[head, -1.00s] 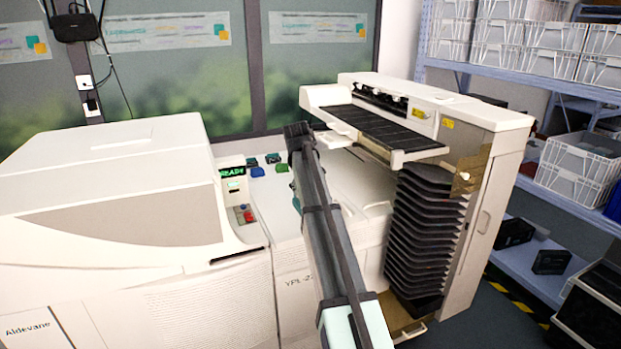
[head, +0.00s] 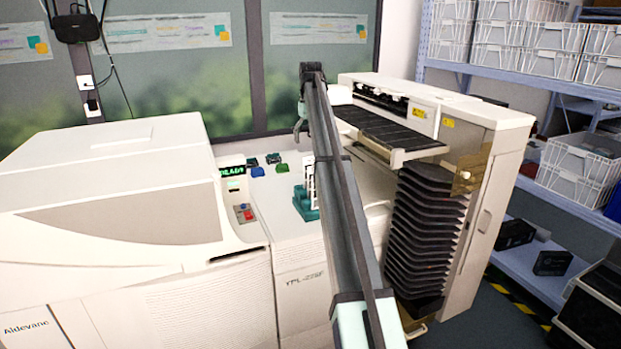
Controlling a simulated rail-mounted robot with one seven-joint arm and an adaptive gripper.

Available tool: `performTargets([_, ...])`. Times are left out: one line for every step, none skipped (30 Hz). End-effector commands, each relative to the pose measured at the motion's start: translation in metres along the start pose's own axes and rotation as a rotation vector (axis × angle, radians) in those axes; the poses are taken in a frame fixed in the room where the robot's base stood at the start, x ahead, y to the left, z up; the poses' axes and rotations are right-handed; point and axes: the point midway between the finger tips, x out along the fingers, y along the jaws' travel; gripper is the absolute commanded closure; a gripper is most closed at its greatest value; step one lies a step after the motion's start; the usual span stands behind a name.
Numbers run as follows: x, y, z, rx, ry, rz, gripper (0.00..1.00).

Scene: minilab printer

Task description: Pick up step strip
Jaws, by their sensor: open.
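A strip with light and dark patches, which looks like the step strip (head: 309,178), stands upright in a small teal holder (head: 305,206) on the printer's white top. My arm passes just to its right and may hide part of it. My gripper (head: 300,126) shows only in part, left of the arm's far end. It is open, with nothing seen in it, and appears above and apart from the strip. Its other finger is mostly hidden by the arm.
Small dark, blue and green items (head: 257,170) lie behind the holder, near a lit READY display (head: 232,171). The large white housing (head: 110,200) is at left. The sorter with its stacked black trays (head: 425,230) rises at right.

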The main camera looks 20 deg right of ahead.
Motion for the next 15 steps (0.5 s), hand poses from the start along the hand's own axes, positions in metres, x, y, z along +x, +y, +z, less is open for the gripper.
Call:
performTargets([0.009, -0.001, 0.003, 0.000, -0.003, 0.000, 0.08])
performTargets([0.015, -0.001, 0.003, 0.000, -0.003, 0.000, 0.08])
performTargets([0.022, -0.001, 0.003, 0.000, -0.002, 0.000, 0.08])
performTargets([0.028, -0.001, 0.002, 0.000, -0.002, 0.000, 0.08])
performTargets([0.034, -0.001, 0.002, 0.000, -0.002, 0.000, 0.08])
performTargets([0.040, -0.001, 0.002, 0.000, -0.002, 0.000, 0.08])
performTargets([0.044, -0.001, 0.002, 0.000, -0.001, 0.000, 0.08])
performTargets([0.048, 0.000, 0.002, 0.000, -0.001, 0.000, 0.08])
performTargets([0.053, 0.000, 0.001, 0.000, 0.000, 0.000, 0.08])
performTargets([0.057, 0.000, 0.001, 0.000, -0.001, 0.000, 0.08])
performTargets([0.059, 0.000, 0.001, 0.000, -0.001, 0.000, 0.08])
performTargets([0.061, 0.000, 0.001, 0.000, 0.000, 0.000, 0.08])
performTargets([0.063, 0.000, 0.001, 0.000, 0.000, 0.000, 0.08])
performTargets([0.064, 0.000, 0.000, 0.000, 0.000, 0.000, 0.08])
performTargets([0.065, 0.000, 0.000, 0.000, 0.000, 0.001, 0.08])
